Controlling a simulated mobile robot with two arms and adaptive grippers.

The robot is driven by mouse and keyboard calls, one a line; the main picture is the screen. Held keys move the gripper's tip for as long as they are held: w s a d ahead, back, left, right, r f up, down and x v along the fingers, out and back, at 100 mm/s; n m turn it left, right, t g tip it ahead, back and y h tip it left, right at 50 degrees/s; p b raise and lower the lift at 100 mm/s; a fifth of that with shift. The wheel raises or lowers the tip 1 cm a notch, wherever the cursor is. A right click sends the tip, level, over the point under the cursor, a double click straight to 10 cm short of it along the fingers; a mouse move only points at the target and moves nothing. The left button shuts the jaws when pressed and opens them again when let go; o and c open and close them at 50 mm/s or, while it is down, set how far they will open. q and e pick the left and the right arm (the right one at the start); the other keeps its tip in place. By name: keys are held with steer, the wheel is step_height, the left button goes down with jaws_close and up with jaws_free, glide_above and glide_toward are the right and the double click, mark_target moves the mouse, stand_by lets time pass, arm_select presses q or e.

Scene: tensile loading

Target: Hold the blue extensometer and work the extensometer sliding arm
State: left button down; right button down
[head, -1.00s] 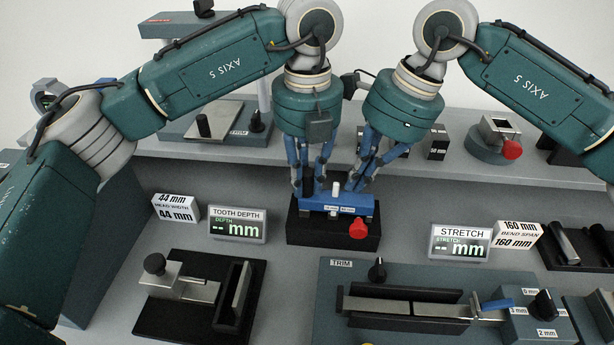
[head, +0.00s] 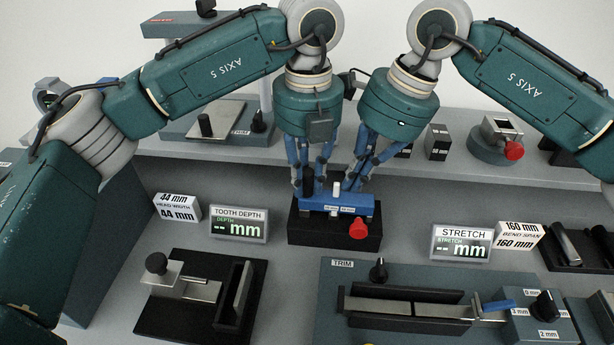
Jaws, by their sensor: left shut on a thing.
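The blue extensometer (head: 342,209) sits on a black block (head: 305,236) at the middle of the bench, with small labels on its front. A white peg (head: 336,189) stands up from its top; I cannot tell whether this is the sliding arm. My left gripper (head: 309,188) points down and is shut on the left part of the extensometer, beside a dark upright post. My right gripper (head: 349,187) is low over the right part, its fingers close beside the white peg. Whether it touches the peg, and how far its fingers are closed, is unclear.
A red knob (head: 358,230) sticks out at the block's front. A STRETCH display (head: 461,244) and a TOOTH DEPTH display (head: 238,225) both read "-- mm". A TRIM fixture (head: 430,275) lies in front right, a clamp fixture (head: 190,300) front left. A raised shelf (head: 210,148) runs behind.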

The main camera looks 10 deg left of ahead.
arm_select(q)
steer(key=shift+d+f, duration=0.15)
arm_select(e)
step_height(320, 180, up, 2)
steer(key=shift+s+r, duration=0.1)
steer(key=shift+r, duration=0.05)
steer(key=v, duration=0.2)
steer(key=d+v, duration=0.1)
steer(key=v, duration=0.2)
steer(key=shift+d, duration=0.1)
steer(key=shift+d, duration=0.1)
steer(key=y, duration=0.6)
glide_toward(362, 198)
steer(key=x, duration=0.5)
steer(key=shift+a, duration=2.05)
